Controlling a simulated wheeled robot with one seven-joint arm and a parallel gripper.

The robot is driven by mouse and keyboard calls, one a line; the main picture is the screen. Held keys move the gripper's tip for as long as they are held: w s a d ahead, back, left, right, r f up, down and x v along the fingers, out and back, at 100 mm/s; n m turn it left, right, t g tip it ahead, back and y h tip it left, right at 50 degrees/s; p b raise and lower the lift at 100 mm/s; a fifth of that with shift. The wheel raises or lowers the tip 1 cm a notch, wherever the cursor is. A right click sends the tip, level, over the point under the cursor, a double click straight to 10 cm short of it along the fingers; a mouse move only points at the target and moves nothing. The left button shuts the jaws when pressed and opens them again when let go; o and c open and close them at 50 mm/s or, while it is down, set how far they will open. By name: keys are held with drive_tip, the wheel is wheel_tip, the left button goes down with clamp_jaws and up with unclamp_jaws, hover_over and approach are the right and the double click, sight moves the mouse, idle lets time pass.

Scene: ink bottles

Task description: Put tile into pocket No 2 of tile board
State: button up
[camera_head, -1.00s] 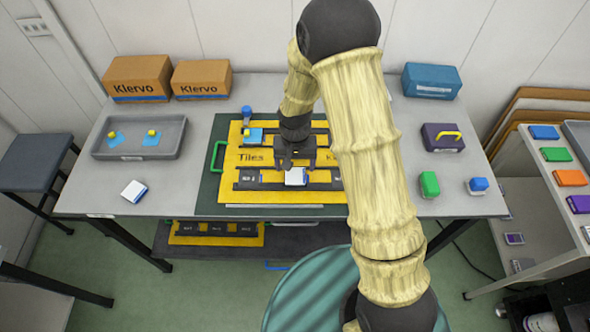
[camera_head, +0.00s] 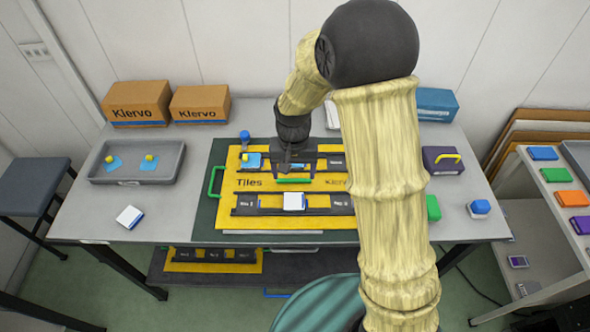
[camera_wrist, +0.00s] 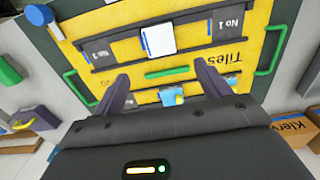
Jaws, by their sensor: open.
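The yellow tile board (camera_head: 225,185) lies on a dark green mat, with a front and a back row of black pockets. A white tile (camera_head: 293,201) sits in the middle of the front row; it also shows in the wrist view (camera_wrist: 160,38), beside a pocket labelled No 1 (camera_wrist: 228,26), and hides the label beneath. Whether it is fully seated I cannot tell. A second white tile with a blue edge (camera_head: 130,217) lies on the table at left. My gripper (camera_head: 292,172) is open and empty above the board, behind the front-row tile; its fingers (camera_wrist: 163,78) are apart in the wrist view.
A green bar (camera_head: 293,181) lies across the board's middle. A light-blue piece (camera_head: 252,160) sits on the back row. A grey tray (camera_head: 175,172), two Klervo boxes (camera_head: 138,103) and a purple block with a yellow handle (camera_head: 441,161) stand around. Table left of the mat is mostly clear.

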drive_tip(key=shift+s+a, duration=0.1)
drive_tip(key=shift+s, duration=0.05)
drive_tip(key=s+d+r+t, duration=0.1)
drive_tip(key=s+d+r, duration=0.2)
drive_tip(key=s+d, duration=0.3)
drive_tip(key=s+d+r+t, duration=0.1)
drive_tip(key=s+d+r, duration=0.3)
drive_tip(key=s+d, duration=0.2)
drive_tip(key=shift+s+d+r+t, duration=0.15)
drive_tip(key=shift+d+r+t, duration=0.15)
drive_tip(key=shift+d, duration=0.65)
drive_tip(key=shift+c, duration=0.5)
